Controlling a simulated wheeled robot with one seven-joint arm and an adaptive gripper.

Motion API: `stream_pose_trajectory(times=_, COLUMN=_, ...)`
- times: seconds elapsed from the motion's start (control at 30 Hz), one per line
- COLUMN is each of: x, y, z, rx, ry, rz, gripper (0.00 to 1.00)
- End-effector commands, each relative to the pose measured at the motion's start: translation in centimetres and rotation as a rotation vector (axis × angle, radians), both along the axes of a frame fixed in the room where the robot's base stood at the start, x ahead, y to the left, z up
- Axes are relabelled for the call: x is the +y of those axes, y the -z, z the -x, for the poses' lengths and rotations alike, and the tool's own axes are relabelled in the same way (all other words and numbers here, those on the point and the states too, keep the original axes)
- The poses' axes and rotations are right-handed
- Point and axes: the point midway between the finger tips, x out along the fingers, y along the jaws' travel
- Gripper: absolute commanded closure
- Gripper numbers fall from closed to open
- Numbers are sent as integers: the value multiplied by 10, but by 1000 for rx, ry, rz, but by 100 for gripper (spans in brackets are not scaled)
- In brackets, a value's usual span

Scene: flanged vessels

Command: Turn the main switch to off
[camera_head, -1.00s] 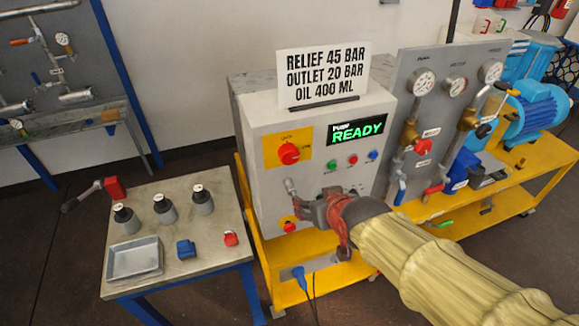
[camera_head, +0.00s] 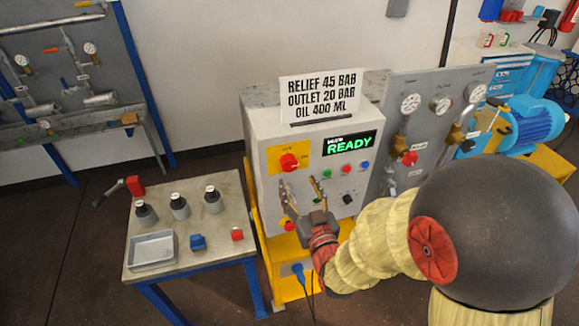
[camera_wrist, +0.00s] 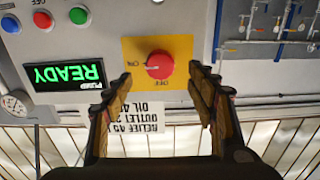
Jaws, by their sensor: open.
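The main switch is a red round knob (camera_head: 289,162) on a yellow plate (camera_head: 273,158), on the front of the grey control cabinet. The wrist view shows the knob (camera_wrist: 160,64) upside down, with OFF and ON lettering beside it. A pale mark on the knob seems to face the ON side. My gripper (camera_head: 302,191) is open and empty, with its fingers pointing up, below the knob. In the wrist view, the fingers (camera_wrist: 158,82) stand apart on either side of the knob's line, short of it and not touching it.
Green, red and blue buttons (camera_head: 346,168) sit right of the knob, under the READY display (camera_head: 350,144). A sign (camera_head: 320,95) stands on the cabinet. A small table (camera_head: 222,250) with bottles and a tray is at left. A gauge panel (camera_head: 430,110) is at right.

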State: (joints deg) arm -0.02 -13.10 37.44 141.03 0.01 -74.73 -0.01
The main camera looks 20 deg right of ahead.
Motion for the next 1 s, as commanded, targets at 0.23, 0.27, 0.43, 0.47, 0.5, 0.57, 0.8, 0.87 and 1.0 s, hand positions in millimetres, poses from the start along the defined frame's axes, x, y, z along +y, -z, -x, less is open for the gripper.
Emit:
stream_pose_trajectory(times=0.23, x=0, y=-1, z=-19, rx=-12, ry=0, rz=0, gripper=43)
stream_pose_trajectory(times=0.27, x=0, y=-1, z=-23, rx=-12, ry=0, rz=0, gripper=43)
stream_pose_trajectory(times=0.43, x=0, y=-1, z=-50, rx=-12, ry=0, rz=0, gripper=43)
stream_pose_trajectory(times=0.47, x=0, y=-1, z=-54, rx=-12, ry=0, rz=0, gripper=43)
stream_pose_trajectory(times=0.5, x=0, y=-1, z=-59, rx=-11, ry=0, rz=0, gripper=43)
stream_pose_trajectory(times=0.57, x=0, y=-2, z=-66, rx=-11, ry=0, rz=0, gripper=43)
stream_pose_trajectory(times=0.8, x=0, y=-2, z=-77, rx=-12, ry=0, rz=0, gripper=43)
stream_pose_trajectory(times=0.87, x=0, y=-2, z=-77, rx=-12, ry=0, rz=0, gripper=43)
stream_pose_trajectory(times=1.0, x=0, y=-2, z=-77, rx=-11, ry=0, rz=0, gripper=43)
